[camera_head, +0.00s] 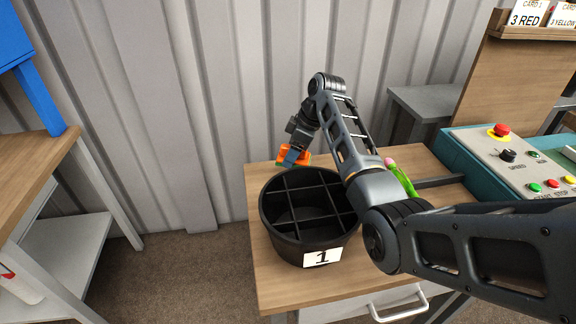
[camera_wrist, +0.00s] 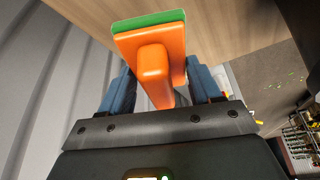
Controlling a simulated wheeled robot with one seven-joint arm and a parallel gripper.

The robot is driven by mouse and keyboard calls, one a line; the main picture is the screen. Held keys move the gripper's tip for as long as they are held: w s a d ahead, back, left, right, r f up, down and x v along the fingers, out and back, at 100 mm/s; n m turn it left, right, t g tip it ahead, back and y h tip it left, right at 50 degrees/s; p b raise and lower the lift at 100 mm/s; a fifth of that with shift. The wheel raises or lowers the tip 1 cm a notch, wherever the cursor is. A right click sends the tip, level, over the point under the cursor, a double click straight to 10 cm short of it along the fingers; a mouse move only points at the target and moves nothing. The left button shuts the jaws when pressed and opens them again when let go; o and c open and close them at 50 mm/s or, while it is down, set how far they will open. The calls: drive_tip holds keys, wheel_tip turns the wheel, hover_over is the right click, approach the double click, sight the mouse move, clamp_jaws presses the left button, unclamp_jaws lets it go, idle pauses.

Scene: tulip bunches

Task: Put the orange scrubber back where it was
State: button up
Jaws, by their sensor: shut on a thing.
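The orange scrubber (camera_wrist: 154,68) has an orange body and handle with a green pad along one edge. My gripper (camera_wrist: 157,92) is shut on it, with a blue finger on each side, in the wrist view. In the head view my gripper (camera_head: 293,156) and the scrubber (camera_head: 303,155) are at the far left corner of the wooden table (camera_head: 262,262), just behind the black bucket. I cannot tell whether the scrubber touches the table.
The black divided bucket (camera_head: 268,222) marked 1 stands on the table in front of my gripper. A pink and green tulip bunch (camera_head: 403,178) lies right of it, partly behind my arm. A control panel (camera_head: 482,150) with buttons is at right. Another wooden table (camera_head: 35,150) stands left.

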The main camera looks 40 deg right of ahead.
sight(303, 160)
drive_tip(key=shift+w+a+f, duration=0.15)
drive_tip(key=shift+a+f, duration=0.3)
drive_tip(key=shift+a, duration=0.3)
drive_tip(key=shift+a+f, duration=0.1)
drive_tip(key=shift+f, duration=1.95)
drive_tip(key=o, duration=1)
drive_tip(key=shift+f, duration=0.1)
drive_tip(key=shift+o, duration=0.2)
drive_tip(key=v, duration=1.2)
